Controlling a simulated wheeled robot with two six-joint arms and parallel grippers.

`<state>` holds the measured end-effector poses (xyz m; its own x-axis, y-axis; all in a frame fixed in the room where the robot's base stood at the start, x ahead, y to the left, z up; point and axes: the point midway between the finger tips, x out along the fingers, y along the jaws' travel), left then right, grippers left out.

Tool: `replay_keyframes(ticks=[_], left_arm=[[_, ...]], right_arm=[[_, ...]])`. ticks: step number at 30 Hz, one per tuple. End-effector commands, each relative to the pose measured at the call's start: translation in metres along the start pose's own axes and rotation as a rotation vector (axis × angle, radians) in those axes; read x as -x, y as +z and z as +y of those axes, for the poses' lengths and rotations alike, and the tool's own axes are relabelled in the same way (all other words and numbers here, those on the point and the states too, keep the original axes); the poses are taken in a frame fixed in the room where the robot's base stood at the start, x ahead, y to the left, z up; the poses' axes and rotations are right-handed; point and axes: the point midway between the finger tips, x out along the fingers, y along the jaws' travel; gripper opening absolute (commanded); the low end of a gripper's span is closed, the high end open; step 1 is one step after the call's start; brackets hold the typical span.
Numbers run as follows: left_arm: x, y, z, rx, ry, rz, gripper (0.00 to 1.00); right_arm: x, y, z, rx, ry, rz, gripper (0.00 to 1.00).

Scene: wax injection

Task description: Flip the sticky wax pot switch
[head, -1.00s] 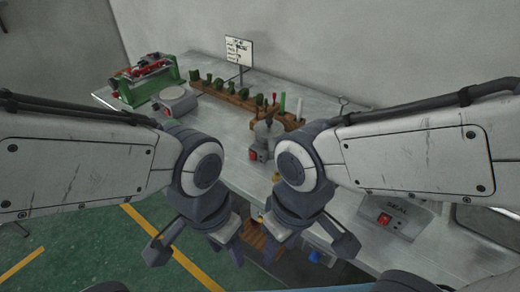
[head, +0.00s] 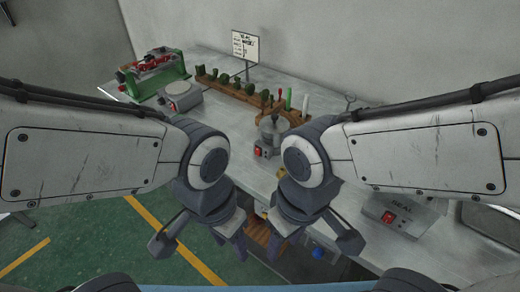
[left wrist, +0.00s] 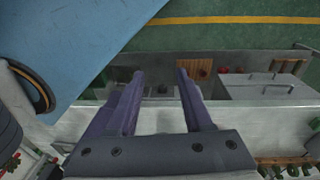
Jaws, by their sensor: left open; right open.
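A small grey pot on a base with a red switch (head: 260,152) stands near the front edge of the table, between my two arms in the head view. I take it for the sticky wax pot. Nothing is touching its switch. My left gripper (head: 231,243) is open and empty, pointing down in front of the table edge. In the left wrist view its two purple fingers (left wrist: 160,75) are apart with nothing between them. My right gripper (head: 283,243) is open and empty, also low in front of the table, its fingers partly hidden.
A grey box labelled SEAL (head: 404,216) with another red switch sits at the right. A wooden rack of tools (head: 235,94), a round-topped grey device (head: 181,98), a green machine (head: 155,77) and a sign (head: 246,45) stand further back. An open drawer or shelf lies below the table edge.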

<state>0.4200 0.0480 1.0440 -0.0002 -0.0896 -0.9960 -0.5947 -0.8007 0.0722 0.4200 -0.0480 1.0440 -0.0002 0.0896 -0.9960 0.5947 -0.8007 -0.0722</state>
Motion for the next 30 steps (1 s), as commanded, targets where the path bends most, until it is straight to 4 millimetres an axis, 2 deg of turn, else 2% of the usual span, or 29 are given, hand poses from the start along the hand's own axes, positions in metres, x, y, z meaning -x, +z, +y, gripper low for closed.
replay_keyframes(ticks=[14, 16, 18, 19, 30], left_arm=[[0.0000, 0.0000, 0.0000, 0.000, 0.000, 0.000, 0.50], [0.0000, 0.0000, 0.0000, 0.000, 0.000, 0.000, 0.31], [0.0000, 0.0000, 0.0000, 0.000, 0.000, 0.000, 0.04], [0.0000, 0.0000, 0.0000, 0.000, 0.000, 0.000, 0.00], [0.0000, 0.0000, 0.0000, 0.000, 0.000, 0.000, 0.00]], right_arm=[[0.0000, 0.0000, 0.0000, 0.000, 0.000, 0.000, 0.50], [0.0000, 0.0000, 0.0000, 0.000, 0.000, 0.000, 0.50], [0.0000, 0.0000, 0.0000, 0.000, 0.000, 0.000, 0.50], [0.0000, 0.0000, 0.0000, 0.000, 0.000, 0.000, 0.50], [0.0000, 0.0000, 0.0000, 0.000, 0.000, 0.000, 0.50]])
